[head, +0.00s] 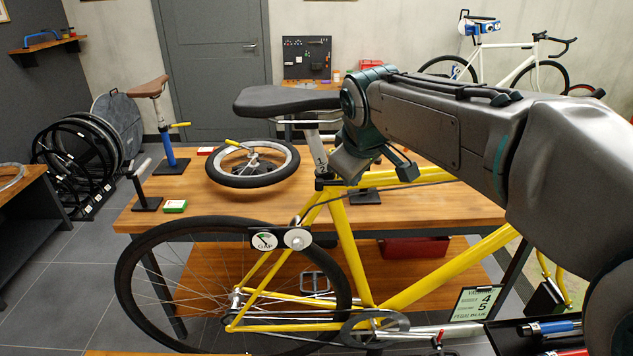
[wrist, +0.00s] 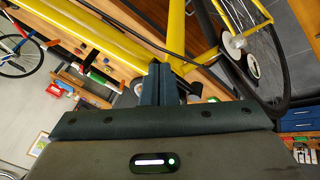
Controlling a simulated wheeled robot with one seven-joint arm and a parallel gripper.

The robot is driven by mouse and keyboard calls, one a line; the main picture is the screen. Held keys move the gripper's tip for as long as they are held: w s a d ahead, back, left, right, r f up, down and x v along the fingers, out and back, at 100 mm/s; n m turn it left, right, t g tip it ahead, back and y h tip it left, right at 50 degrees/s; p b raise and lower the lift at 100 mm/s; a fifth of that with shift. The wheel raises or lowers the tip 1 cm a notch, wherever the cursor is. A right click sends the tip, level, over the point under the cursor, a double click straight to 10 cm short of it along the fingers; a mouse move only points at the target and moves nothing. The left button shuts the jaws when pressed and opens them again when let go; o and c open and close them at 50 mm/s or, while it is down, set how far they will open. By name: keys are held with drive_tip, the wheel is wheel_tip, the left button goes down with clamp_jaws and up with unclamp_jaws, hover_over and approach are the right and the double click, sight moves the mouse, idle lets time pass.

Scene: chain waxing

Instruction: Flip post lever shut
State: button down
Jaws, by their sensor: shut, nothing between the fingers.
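The yellow bike (head: 345,245) stands in front of the workbench, with a dark saddle (head: 285,100) on a silver seat post (head: 319,150) marked with numbers. A black collar (head: 323,183) is at the top of its seat tube. I cannot make out a lever there; my arm partly covers that area. A yellow lever (head: 181,125) sticks out from a blue post (head: 167,150) under a brown saddle on the bench. My gripper (head: 408,170) is near the bike's top tube, right of the seat post. In the wrist view its fingers (wrist: 163,68) are together and empty, near the yellow frame (wrist: 176,40); contact is unclear.
A loose wheel (head: 253,165) with a yellow lever lies on the wooden bench (head: 450,208). A black stand (head: 147,204) and a green box (head: 174,206) are at its left. A red box (head: 415,247) is beneath; a tool tray (head: 510,335) is at lower right.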

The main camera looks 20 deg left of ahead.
drive_tip(key=s+d+r, duration=0.5)
drive_tip(key=d+r, duration=0.1)
drive_tip(key=r, duration=0.4)
drive_tip(key=shift+r, duration=0.1)
drive_tip(key=s+d+f+m+h, duration=0.1)
drive_tip(key=s+d+f+m, duration=0.15)
drive_tip(key=d+f, duration=0.45)
drive_tip(key=s+d+f+m+h, duration=0.15)
drive_tip(key=d+f+m, duration=0.25)
drive_tip(key=d, duration=0.4)
drive_tip(key=s+d+f+m+g, duration=0.2)
drive_tip(key=s+d+f+m, duration=0.5)
drive_tip(key=s+d+f, duration=0.3)
wheel_tip(320, 180, down, 4)
drive_tip(key=shift+s+d+r, duration=0.2)
drive_tip(key=shift+s+d, duration=0.15)
drive_tip(key=shift+s, duration=0.3)
drive_tip(key=shift+a, duration=0.15)
